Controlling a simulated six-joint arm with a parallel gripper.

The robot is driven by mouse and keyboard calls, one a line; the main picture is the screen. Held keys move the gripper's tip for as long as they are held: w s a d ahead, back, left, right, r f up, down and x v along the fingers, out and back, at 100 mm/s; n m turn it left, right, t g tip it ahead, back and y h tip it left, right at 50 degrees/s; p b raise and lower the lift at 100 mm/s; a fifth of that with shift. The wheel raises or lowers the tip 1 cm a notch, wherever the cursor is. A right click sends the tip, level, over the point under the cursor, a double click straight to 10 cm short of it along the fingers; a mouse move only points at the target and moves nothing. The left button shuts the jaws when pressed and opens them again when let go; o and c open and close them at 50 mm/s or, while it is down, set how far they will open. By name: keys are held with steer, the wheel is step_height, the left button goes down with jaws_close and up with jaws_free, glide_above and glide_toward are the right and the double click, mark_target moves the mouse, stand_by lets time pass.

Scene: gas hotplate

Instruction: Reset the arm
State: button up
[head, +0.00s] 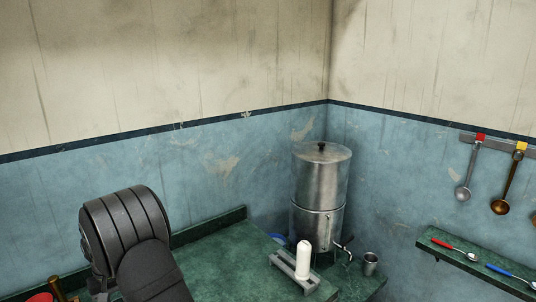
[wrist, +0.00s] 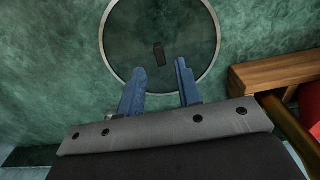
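My gripper (wrist: 159,67) shows in the wrist view with its two blue fingers spread apart and nothing visibly held between them. In the head view my dark arm link is at the lower left, and my gripper is out of frame.
In the wrist view a wooden block (wrist: 265,74) and a red object (wrist: 311,105) are at the right. In the head view a metal urn (head: 320,185) stands in the corner, near a white bottle (head: 303,260) and a metal cup (head: 370,264). Ladles (head: 464,193) hang above a shelf (head: 470,266).

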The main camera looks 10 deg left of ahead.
steer(key=w+d+r, duration=0.4)
steer(key=d+r, duration=0.3)
steer(key=d, duration=0.4)
steer(key=s+d, duration=0.1)
steer(key=s, duration=0.5)
steer(key=s+d, duration=0.1)
steer(key=s, duration=1.1)
steer(key=shift+s+d, duration=0.4)
steer(key=shift+s+d+f, duration=0.2)
steer(key=shift+s+f, duration=0.25)
steer(key=shift+f, duration=0.9)
steer(key=shift+o, duration=0.5)
